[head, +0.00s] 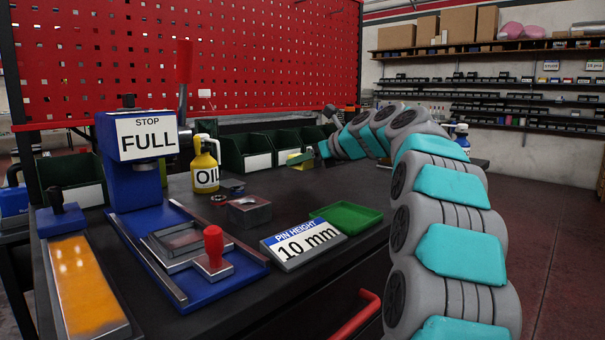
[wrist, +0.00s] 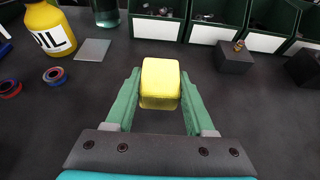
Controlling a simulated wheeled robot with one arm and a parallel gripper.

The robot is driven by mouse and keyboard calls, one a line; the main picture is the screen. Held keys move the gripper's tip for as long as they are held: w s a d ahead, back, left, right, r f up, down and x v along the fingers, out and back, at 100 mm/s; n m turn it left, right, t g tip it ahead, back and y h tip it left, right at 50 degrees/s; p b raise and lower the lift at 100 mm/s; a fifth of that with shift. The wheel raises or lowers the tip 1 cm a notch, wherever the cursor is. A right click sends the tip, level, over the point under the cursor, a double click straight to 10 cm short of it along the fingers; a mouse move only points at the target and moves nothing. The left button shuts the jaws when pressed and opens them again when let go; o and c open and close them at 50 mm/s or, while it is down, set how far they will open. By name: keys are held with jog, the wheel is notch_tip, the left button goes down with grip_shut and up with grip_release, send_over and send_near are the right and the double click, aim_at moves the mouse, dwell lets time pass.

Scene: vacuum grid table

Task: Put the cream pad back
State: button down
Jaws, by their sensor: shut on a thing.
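My gripper (wrist: 160,98) is shut on a yellow, soft-looking block with rounded edges, which I take to be the pad (wrist: 160,78). Its colour looks yellow rather than cream. The pad sits between the two green fingers and sticks out past their tips. In the head view, my gripper (head: 306,158) is small and far off, at the back of the bench before the green bins, and the yellow pad (head: 294,156) shows at its tip. I cannot tell whether the pad touches the bench top.
Green bins (head: 247,152) line the back of the dark bench. A yellow oil bottle (head: 205,165), a grey metal block (head: 250,211), a green tray (head: 346,217), a pin height sign (head: 303,243) and a blue press (head: 141,170) stand nearer. Dark blocks (wrist: 234,58) lie right of my gripper.

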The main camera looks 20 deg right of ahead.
aim_at(303, 183)
jog(key=shift+w+f, duration=0.25)
jog(key=shift+f, duration=0.05)
jog(key=shift+f+b, duration=0.45)
jog(key=shift+f, duration=1)
jog(key=shift+f, duration=0.15)
jog(key=shift+c, duration=1.3)
grip_release()
jog(key=shift+s+d+r, duration=0.15)
jog(key=shift+s+r, duration=0.05)
jog(key=shift+r, duration=0.05)
jog(key=v, duration=1.1)
jog(key=shift+s+d+r+p, duration=0.1)
jog(key=shift+s+r+p, duration=0.05)
jog(key=shift+s+p, duration=0.15)
